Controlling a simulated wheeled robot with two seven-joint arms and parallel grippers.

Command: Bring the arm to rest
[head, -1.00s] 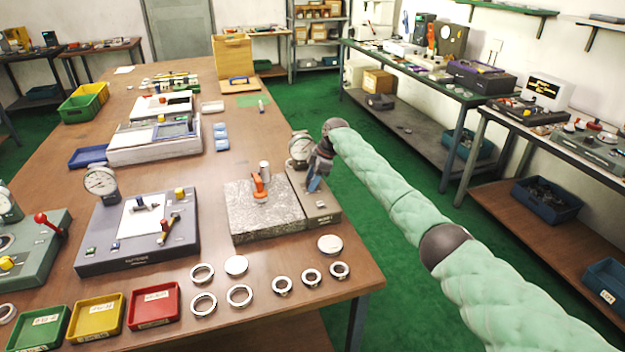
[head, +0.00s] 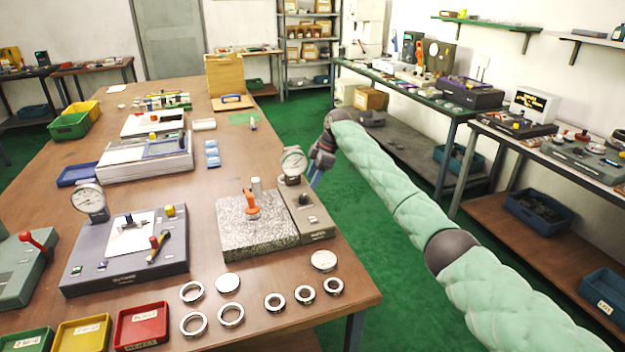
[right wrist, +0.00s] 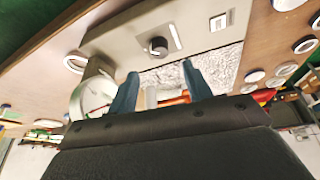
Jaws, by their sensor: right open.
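My right arm, in a padded green sleeve, reaches in from the lower right of the head view. Its gripper (head: 318,172) is at the table's right edge, beside the dial gauge (head: 293,162) and its grey stand (head: 312,222). In the right wrist view the two blue fingers (right wrist: 160,92) are apart with nothing held between them. The gauge dial (right wrist: 92,97), the stand's black knob (right wrist: 158,46) and the speckled stone plate (right wrist: 218,66) show beyond the fingers. My left gripper is in neither view.
Several metal rings (head: 231,314) lie along the front of the wooden table (head: 330,315). Red (head: 141,326) and yellow (head: 82,335) trays are at the front left. An orange-handled piece (head: 251,204) stands on the stone plate. The green floor (head: 385,235) right of the table is clear.

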